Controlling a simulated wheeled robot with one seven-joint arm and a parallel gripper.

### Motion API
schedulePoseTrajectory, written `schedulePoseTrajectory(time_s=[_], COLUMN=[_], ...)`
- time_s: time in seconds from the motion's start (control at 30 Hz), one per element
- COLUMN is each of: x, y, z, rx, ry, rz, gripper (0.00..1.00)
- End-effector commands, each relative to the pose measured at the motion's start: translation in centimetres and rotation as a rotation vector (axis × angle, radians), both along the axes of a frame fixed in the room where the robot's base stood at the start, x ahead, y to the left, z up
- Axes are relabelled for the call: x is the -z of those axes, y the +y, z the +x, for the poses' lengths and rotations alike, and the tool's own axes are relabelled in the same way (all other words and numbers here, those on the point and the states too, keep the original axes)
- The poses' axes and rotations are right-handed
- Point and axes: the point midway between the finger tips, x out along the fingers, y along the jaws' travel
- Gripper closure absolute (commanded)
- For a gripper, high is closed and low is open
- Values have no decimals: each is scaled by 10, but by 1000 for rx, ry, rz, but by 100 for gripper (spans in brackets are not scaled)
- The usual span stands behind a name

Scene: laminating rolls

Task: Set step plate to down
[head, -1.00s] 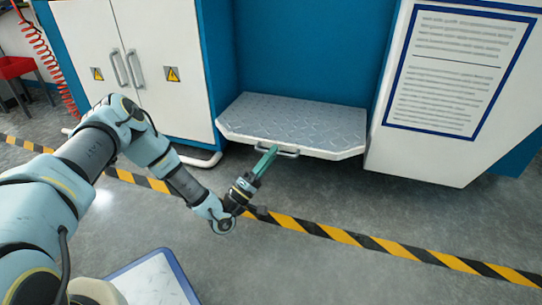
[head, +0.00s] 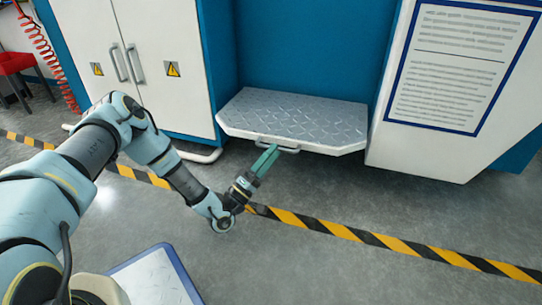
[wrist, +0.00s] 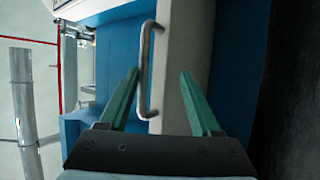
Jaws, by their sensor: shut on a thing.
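The step plate (head: 295,117) is a grey diamond-tread panel with a white front edge. It lies about level in the blue recess, above the floor. Its grey bar handle (head: 278,145) is at the front edge, and it also shows in the wrist view (wrist: 146,70). My gripper (head: 267,158) is at this handle, with its green fingers on either side of the bar. In the wrist view my gripper (wrist: 160,72) has the bar close to the left finger, with a gap showing toward the right finger. The fingers partly hide the handle in the head view.
A white cabinet (head: 170,60) stands left of the recess, and a white panel with a text board (head: 460,65) stands to the right. Yellow-black tape (head: 340,231) crosses the floor in front. The floor beyond the tape is open. A red stool (head: 15,65) is far left.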

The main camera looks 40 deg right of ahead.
Motion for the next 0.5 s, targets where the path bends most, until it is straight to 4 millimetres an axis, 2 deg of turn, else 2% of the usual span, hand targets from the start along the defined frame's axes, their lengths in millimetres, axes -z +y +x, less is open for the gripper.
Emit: schedulePoseTrajectory(time_s=[0.27,0.5], x=[3,21], y=[3,38], z=[0,-3], rx=[0,-2], ry=[-1,3], rz=[6,8], gripper=[55,55])
